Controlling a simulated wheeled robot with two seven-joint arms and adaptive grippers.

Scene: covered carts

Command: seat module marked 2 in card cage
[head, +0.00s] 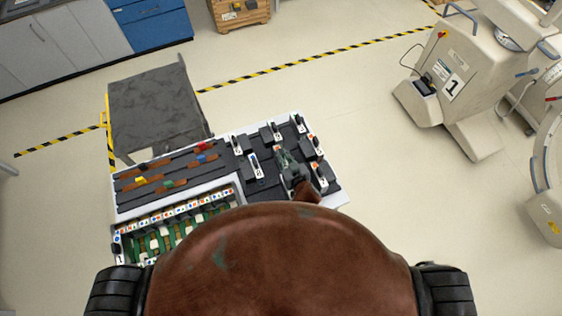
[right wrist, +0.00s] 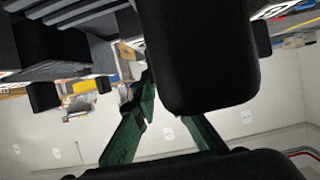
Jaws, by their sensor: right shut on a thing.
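My right gripper (head: 287,160), with green fingers, is over the right part of a white-edged tray. It is shut on a black module (right wrist: 197,55), which fills the middle of the right wrist view and hides the fingertips. The mark on the held module cannot be read. Several dark modules with white labels, such as one module (head: 255,165), stand in the tray around the gripper; their marks are too small to read surely. The card cage (head: 239,189), with green boards and a row of coloured labels, is at the lower left, partly hidden by my own brown body. My left gripper is not in view.
Dark slotted strips (head: 150,199) with red, yellow and green bits lie left of the modules. A grey-covered cart (head: 155,105) stands behind. A beige machine (head: 455,75) is at the right. Open floor with yellow-black tape (head: 300,63) lies between.

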